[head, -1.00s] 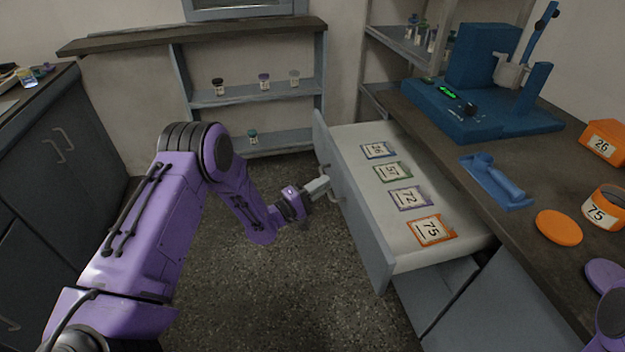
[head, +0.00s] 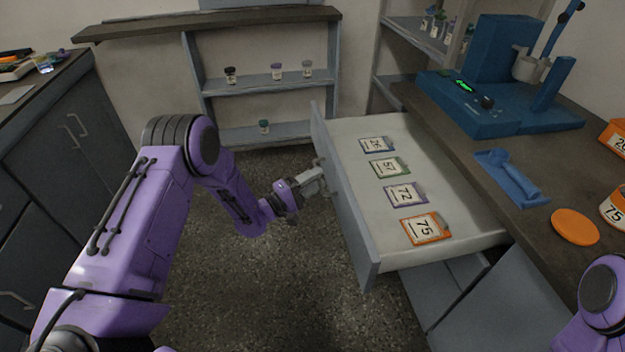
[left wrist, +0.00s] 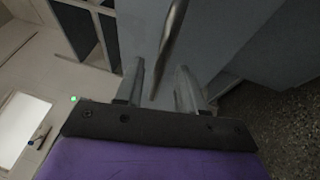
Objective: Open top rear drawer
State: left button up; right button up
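The drawer (head: 445,240) is pulled well out from under the right counter. It holds several flat labelled cards, among them an orange one marked 75 (head: 426,229) and a purple one marked 72 (head: 404,193). My left gripper (head: 318,178) is at the handle on the outside of its grey front (head: 345,205). In the left wrist view the handle bar (left wrist: 172,40) runs between the two separated fingers (left wrist: 160,85), nearer the left one, with gaps showing. My right gripper is not in view; only part of my right arm shows at lower right.
A blue shaker machine (head: 500,85), blue holder (head: 512,178) and orange disc (head: 575,226) are on the right counter (head: 470,140). A wall shelf (head: 265,85) holds small jars. Dark cabinets (head: 60,150) stand left. The floor (head: 260,290) before the drawer is clear.

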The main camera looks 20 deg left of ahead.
pick_arm(q)
jog(key=shift+a, duration=0.1)
jog(key=v, duration=1)
jog(key=shift+s, duration=0.2)
jog(key=s+f+m+g+y+p, duration=0.2)
jog(key=s+f+m+g+y, duration=0.15)
jog(key=s+f+y, duration=0.45)
jog(key=s+f+m+g+y+p, duration=0.2)
jog(key=s+g+y+p, duration=0.4)
jog(key=s, duration=1.6)
jog(key=g, duration=0.4)
jog(key=shift+s+d+f+p, duration=0.2)
jog(key=shift+s+p, duration=0.1)
jog(key=shift+s, duration=0.05)
